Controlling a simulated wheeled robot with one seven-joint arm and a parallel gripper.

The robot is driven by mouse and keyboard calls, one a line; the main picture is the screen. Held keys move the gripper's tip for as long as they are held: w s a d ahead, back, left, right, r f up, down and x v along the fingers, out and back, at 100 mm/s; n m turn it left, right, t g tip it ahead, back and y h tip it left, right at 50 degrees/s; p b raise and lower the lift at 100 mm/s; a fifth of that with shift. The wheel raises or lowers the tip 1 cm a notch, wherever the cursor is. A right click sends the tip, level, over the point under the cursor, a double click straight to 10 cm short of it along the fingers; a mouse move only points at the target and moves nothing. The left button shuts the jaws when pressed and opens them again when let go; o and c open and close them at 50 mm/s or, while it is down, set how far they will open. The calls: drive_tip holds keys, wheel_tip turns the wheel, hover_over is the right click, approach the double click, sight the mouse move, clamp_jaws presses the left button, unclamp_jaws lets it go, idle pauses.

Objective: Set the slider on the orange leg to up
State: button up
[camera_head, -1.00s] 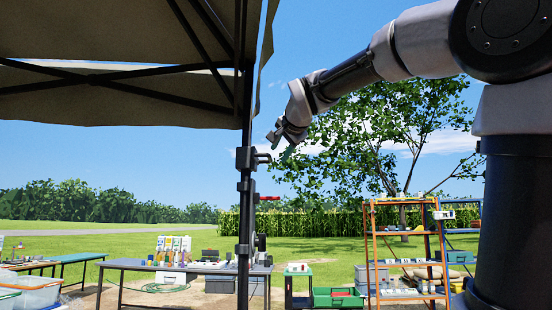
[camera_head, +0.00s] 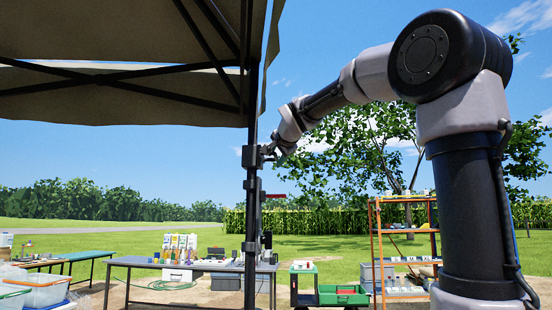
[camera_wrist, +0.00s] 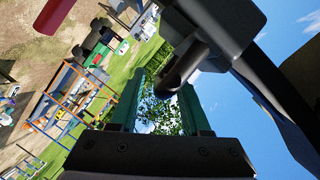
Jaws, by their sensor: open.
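The canopy leg (camera_head: 251,215) looks black in the head view; I see no orange on it. A dark slider bracket (camera_head: 251,157) sits around it below the canopy roof, with a lug to the right. A lower collar (camera_head: 251,185) and a red handle (camera_head: 273,196) are beneath it. My gripper (camera_head: 274,149) is at the bracket's right side. In the wrist view my gripper (camera_wrist: 158,105) has its green fingers apart, with the dark rounded lug (camera_wrist: 184,68) between or just beyond their tips. Contact cannot be told. The red handle also shows there (camera_wrist: 53,15).
The canopy roof (camera_head: 120,105) hangs above left. A table (camera_head: 150,263) with bottles stands behind the leg. An orange shelf rack (camera_head: 373,245) and a green crate (camera_head: 342,296) are at the right. Open air surrounds the gripper on its right.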

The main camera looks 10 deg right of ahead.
clamp_jaws()
drive_tip(key=shift+r, duration=0.1)
idle(1.3)
